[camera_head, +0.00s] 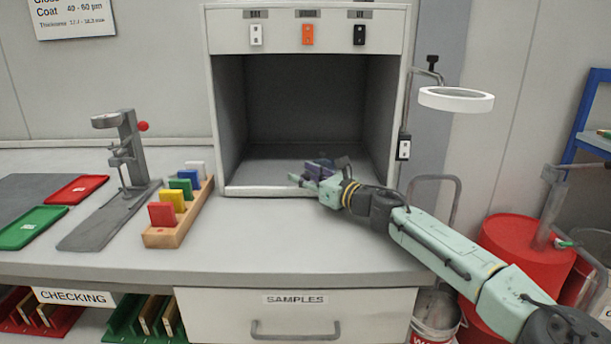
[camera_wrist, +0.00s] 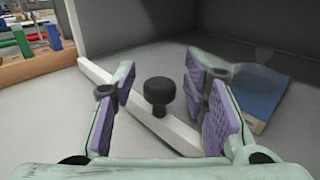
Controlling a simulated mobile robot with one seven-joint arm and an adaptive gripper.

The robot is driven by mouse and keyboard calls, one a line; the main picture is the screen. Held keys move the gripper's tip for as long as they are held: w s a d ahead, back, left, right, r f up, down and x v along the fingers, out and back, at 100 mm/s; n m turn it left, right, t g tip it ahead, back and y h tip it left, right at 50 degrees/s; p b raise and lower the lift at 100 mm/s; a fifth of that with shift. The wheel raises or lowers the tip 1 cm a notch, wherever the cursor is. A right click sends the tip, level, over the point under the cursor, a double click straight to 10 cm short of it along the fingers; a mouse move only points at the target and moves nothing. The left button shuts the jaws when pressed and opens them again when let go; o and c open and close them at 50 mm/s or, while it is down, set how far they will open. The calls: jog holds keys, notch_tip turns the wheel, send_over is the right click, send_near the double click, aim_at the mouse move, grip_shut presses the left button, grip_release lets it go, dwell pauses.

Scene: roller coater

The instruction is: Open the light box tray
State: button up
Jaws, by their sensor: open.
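The light box (camera_head: 307,32) is a grey open-fronted cabinet on the bench. Its tray (camera_head: 258,190) lies in the bottom, its pale front lip along the front opening. In the wrist view, the lip (camera_wrist: 98,80) runs diagonally, with a black round knob (camera_wrist: 159,91) at it. My gripper (camera_head: 312,173) is at the front of the tray, right of its middle. In the wrist view, my gripper (camera_wrist: 163,108) is open, with purple pads on either side of the knob and visible gaps. The knob is hidden in the head view.
A flat blue piece (camera_wrist: 262,92) lies inside the box, partly behind a finger. A wooden rack (camera_head: 165,237) of coloured panels stands left of the box. A ring lamp (camera_head: 456,99) is at the right. Bare bench lies in front, above the samples drawer (camera_head: 300,315).

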jog(key=shift+c, duration=0.2)
grip_shut()
dwell(0.6)
